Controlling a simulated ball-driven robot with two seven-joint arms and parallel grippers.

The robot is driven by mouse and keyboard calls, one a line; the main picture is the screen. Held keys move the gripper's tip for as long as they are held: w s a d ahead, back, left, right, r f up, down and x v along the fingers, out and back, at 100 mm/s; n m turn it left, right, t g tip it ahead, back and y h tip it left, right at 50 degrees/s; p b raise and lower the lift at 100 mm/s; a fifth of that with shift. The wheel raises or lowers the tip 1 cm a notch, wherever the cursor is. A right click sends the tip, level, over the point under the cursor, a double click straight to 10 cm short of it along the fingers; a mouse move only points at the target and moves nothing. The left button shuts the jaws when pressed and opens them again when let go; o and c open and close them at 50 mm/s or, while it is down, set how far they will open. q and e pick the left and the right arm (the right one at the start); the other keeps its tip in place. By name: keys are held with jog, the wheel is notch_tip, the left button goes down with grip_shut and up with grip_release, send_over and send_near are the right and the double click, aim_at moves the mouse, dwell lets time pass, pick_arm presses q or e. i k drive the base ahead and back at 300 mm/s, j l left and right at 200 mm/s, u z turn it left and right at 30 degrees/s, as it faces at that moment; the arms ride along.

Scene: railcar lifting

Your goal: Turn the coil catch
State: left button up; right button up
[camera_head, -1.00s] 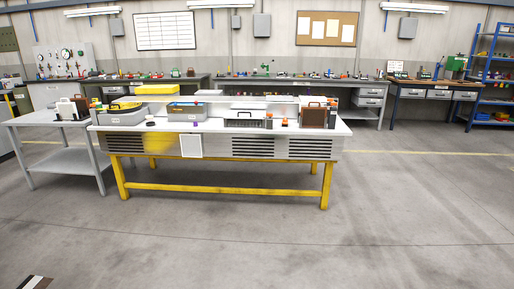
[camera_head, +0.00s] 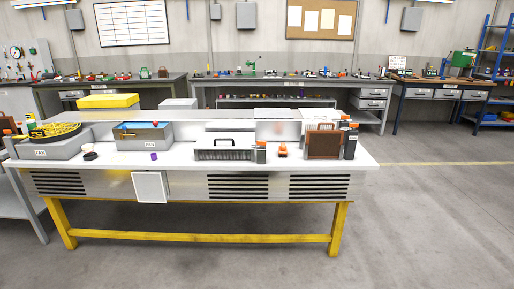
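A white bench with a yellow frame (camera_head: 195,239) stands ahead of me. On its right part stands a brown framed box (camera_head: 323,145), perhaps the coil. A dark, orange-topped block (camera_head: 351,146) is beside it at the right. A smaller grey, orange-topped block (camera_head: 261,153) stands by a grey slotted unit with a black handle (camera_head: 225,154). A small orange piece (camera_head: 283,151) lies between. I cannot tell which part is the catch. Neither of my grippers shows.
A grey bin with a yellow coiled hose (camera_head: 55,132) and a grey bin with a blue top (camera_head: 144,135) stand on the bench's left part. A purple piece (camera_head: 154,157) lies near the front edge. A grey side table (camera_head: 20,205) adjoins at left. The floor at right is clear.

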aim_at(260, 143)
jog(key=i+j, duration=0.35)
jog(key=i, duration=0.15)
jog(key=i+j, duration=0.35)
jog(key=i, duration=0.2)
jog(key=i+j+z, duration=0.1)
jog(key=i+j, duration=0.25)
jog(key=i, duration=0.15)
